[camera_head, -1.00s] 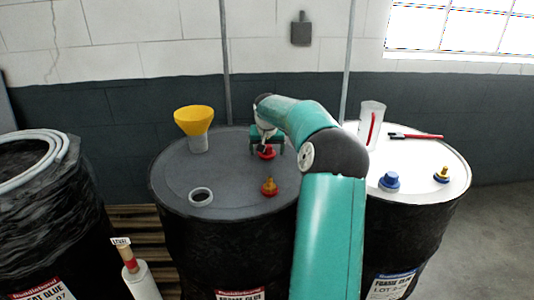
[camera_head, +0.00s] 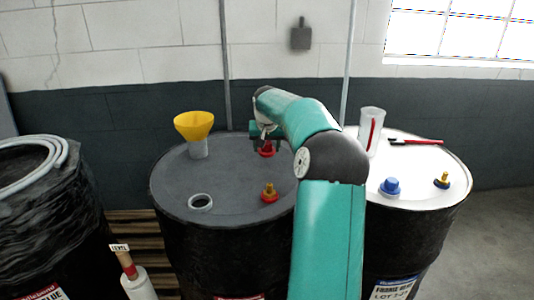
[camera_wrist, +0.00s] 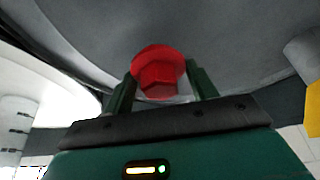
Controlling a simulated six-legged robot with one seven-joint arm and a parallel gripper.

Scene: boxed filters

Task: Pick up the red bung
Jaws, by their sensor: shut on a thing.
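The red bung (camera_wrist: 158,72) has a round flange and a hexagonal head. In the wrist view it sits between the two dark green fingers of my gripper (camera_wrist: 161,80), which is shut on it. In the head view the red bung (camera_head: 266,150) shows below my gripper (camera_head: 265,138), over the back right part of the middle drum's dark grey lid (camera_head: 232,172). It appears slightly raised from the lid. My arm hides part of the lid's right side.
The white-topped right drum (camera_head: 430,165) carries a blue cap (camera_head: 391,187), a clear beaker (camera_head: 372,130), a red-handled brush (camera_head: 418,141) and another brass fitting (camera_head: 442,180).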

